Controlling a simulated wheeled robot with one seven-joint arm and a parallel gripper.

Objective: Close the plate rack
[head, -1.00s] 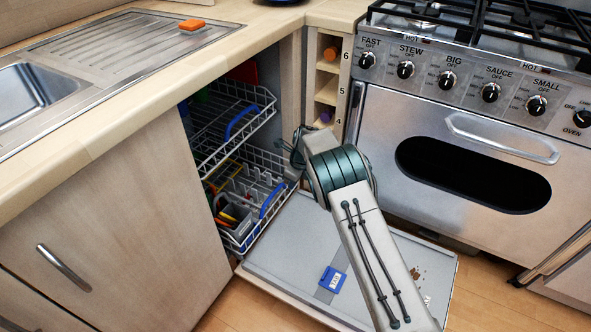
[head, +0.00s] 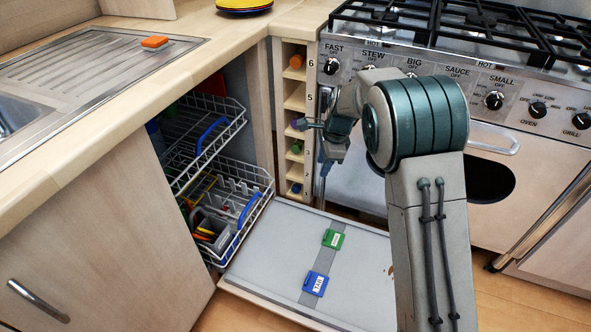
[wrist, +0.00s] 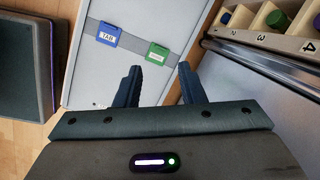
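Two white wire racks sit in the open dishwasher under the counter in the head view. The upper rack (head: 240,118) has a blue handle and juts out a little. The lower rack (head: 262,180) also has a blue handle (head: 248,212), holds plates and cutlery, and juts out over the lowered door. I cannot tell which one is called the plate rack. My gripper (head: 324,170) hangs right of both racks, apart from them, near the bottle shelf. The wrist view shows my gripper (wrist: 158,80) open and empty, above the door; no rack shows there.
The lowered door (head: 268,250) carries a blue box (head: 315,284) and a green box (head: 333,239). A bottle shelf (head: 294,100) stands behind my gripper, and the cooker (head: 500,140) is at right. The space above the door is clear.

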